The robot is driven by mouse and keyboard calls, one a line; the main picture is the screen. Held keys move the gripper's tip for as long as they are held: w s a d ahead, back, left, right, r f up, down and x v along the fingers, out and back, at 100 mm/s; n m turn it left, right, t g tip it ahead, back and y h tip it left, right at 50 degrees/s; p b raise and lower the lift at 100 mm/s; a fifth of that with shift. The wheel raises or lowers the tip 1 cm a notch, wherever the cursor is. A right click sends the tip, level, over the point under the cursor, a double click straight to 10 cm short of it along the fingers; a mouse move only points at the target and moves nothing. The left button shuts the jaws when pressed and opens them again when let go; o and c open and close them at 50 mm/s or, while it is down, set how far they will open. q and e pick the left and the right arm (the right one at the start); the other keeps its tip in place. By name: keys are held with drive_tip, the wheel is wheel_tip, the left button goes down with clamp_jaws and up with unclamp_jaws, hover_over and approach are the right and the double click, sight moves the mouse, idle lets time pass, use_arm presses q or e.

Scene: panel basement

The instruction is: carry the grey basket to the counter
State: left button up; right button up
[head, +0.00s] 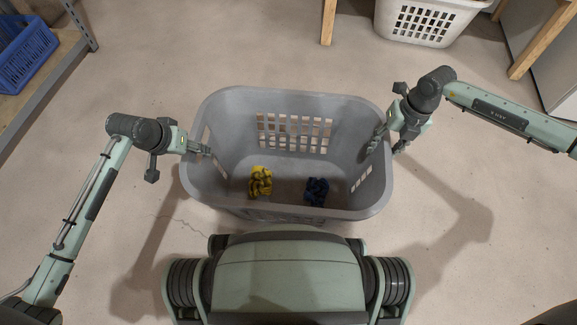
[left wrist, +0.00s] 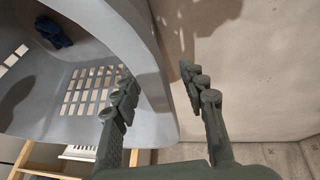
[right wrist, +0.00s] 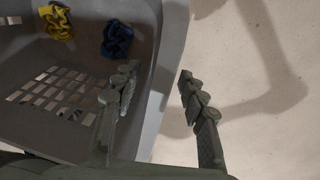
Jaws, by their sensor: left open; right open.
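The grey basket (head: 225,102) stands upright on the floor right in front of my base, with a yellow cloth (head: 260,182) and a dark blue cloth (head: 317,190) inside. My left gripper (head: 207,150) is open at the basket's left rim; in the left wrist view its fingers (left wrist: 160,88) lie on either side of the rim. My right gripper (head: 388,142) is open at the right rim; in the right wrist view its fingers (right wrist: 157,84) also lie on either side of the wall. No contact with the rim is clear. I cannot make out the counter.
A white basket (head: 425,24) stands at the top right between wooden legs (head: 328,22). A blue crate (head: 25,55) sits on a shelf (head: 68,45) at the upper left. A pale cabinet-like block (head: 550,55) is at the right edge.

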use_arm(q)
drive_tip(key=shift+w+f, duration=0.1)
use_arm(e)
drive_tip(key=shift+f, duration=0.15)
use_arm(q)
drive_tip(key=shift+c, duration=0.4)
use_arm(e)
drive_tip(key=shift+c, duration=0.3)
use_arm(q)
clamp_jaws()
use_arm(e)
clamp_jaws()
